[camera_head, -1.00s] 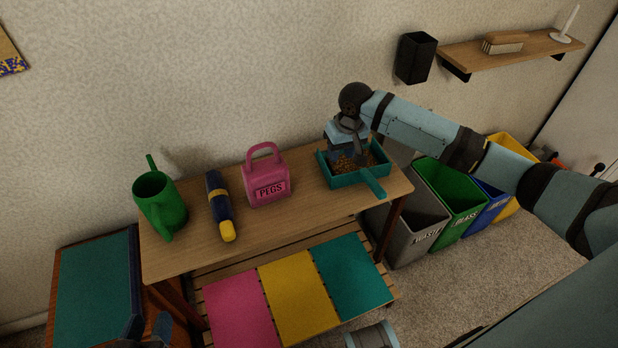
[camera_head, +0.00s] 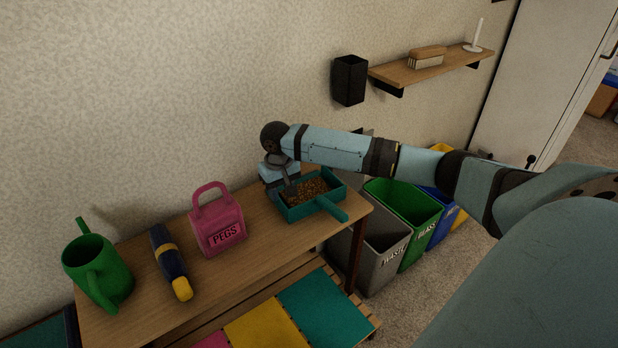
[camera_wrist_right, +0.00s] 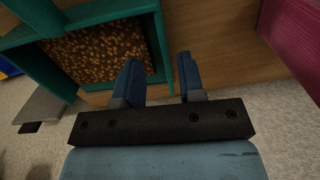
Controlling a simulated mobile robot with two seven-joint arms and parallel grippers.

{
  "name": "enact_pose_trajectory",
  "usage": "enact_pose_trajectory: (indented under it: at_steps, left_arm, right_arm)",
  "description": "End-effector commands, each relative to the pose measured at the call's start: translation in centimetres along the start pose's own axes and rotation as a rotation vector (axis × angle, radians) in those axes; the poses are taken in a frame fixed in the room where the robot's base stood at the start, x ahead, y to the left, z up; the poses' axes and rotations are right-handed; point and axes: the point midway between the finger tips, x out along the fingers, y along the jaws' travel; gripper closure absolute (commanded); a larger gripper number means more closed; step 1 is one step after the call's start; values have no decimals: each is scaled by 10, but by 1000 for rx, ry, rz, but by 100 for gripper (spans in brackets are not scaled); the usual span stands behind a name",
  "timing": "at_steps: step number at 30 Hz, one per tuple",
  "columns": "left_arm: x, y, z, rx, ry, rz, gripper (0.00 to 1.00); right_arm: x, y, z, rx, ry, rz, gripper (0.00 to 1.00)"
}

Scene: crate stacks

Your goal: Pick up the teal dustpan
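The teal dustpan (camera_head: 328,207) lies on the wooden table near its right end, filled with brown bits, its handle toward the front right. In the wrist view its teal wall (camera_wrist_right: 157,35) runs between the two blue fingers. My right gripper (camera_head: 290,188) is at the dustpan's left side in the head view, pointing down. In the wrist view the right gripper (camera_wrist_right: 160,80) is open, with its fingers apart on either side of the wall; I cannot tell if they touch it. My left gripper is not in view.
Sorting bins (camera_head: 378,250) stand right of the table. A black wall holder (camera_head: 350,80) and shelf (camera_head: 430,68) are above.

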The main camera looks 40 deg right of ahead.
Motion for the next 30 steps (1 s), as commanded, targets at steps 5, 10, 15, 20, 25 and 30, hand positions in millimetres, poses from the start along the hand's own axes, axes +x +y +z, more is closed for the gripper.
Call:
enact_pose_trajectory:
  at_steps: [5, 10, 15, 20, 25, 30]
  left_arm:
    - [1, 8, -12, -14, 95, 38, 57]
    - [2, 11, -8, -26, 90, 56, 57]
    - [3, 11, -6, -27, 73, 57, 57]
    - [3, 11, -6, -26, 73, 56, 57]
    - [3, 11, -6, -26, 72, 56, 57]
    - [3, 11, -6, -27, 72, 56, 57]
  right_arm:
    - [24, -4, -1, -1, 0, 0, 64]
    - [48, -4, -2, 0, 0, 0, 64]
    - [50, -4, -2, -1, 1, 0, 64]
    - [50, -4, -2, -1, 1, 0, 78]
    - [50, -4, -1, -1, 1, 0, 100]
    - [49, -4, -2, 0, 1, 0, 100]
